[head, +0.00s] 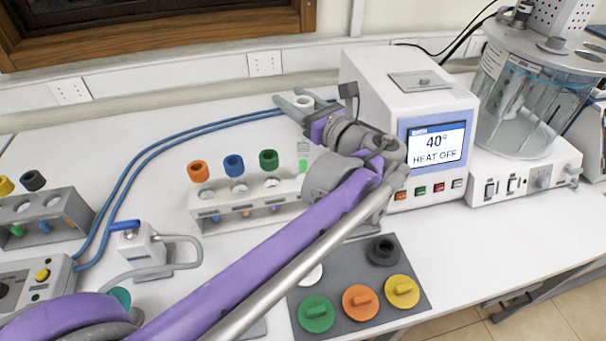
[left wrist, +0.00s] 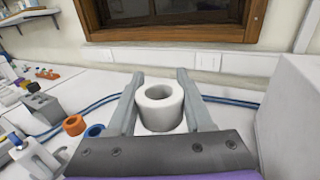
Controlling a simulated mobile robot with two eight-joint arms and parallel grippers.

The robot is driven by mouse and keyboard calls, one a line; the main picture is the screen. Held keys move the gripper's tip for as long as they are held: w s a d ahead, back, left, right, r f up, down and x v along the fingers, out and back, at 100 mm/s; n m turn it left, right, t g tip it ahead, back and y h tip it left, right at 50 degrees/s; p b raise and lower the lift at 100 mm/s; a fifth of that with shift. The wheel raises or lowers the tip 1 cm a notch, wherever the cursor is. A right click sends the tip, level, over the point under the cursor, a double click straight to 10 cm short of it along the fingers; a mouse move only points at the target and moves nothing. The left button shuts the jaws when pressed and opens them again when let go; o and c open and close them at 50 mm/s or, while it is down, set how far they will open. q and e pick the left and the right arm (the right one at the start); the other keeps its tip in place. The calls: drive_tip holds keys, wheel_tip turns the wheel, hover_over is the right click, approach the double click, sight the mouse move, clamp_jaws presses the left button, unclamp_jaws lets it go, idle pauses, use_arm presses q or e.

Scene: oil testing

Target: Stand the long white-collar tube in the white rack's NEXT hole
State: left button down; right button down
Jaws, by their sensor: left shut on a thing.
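My left gripper (head: 304,97) is shut on the long white-collar tube. The tube's white collar (head: 304,102) shows between the two fingers; it also shows upright in the left wrist view (left wrist: 160,112). The white rack (head: 200,205) stands lower in the head view, to the left of my forearm. It holds tubes with an orange collar (head: 198,171), a blue collar (head: 233,166) and a green collar (head: 268,160). My right gripper is out of view.
The white heater box (head: 385,85) with a display reading 40° stands close right of my gripper. Blue hoses (head: 170,137) run behind the rack. A grey rack (head: 70,208) stands at left. A dark mat (head: 338,290) with coloured caps lies in front.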

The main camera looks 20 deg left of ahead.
use_arm(q)
drive_tip(key=shift+f, duration=0.15)
idle(0.4)
drive_tip(key=shift+f+b, duration=0.8)
drive_tip(key=shift+f, duration=0.55)
drive_tip(key=shift+f+b, duration=1.1)
drive_tip(key=shift+f, duration=0.9)
drive_tip(key=shift+f+b, duration=1.15)
drive_tip(key=shift+f, duration=0.85)
drive_tip(key=shift+f+b, duration=0.35)
drive_tip(key=shift+f, duration=0.3)
drive_tip(key=shift+c, duration=1.1)
unclamp_jaws()
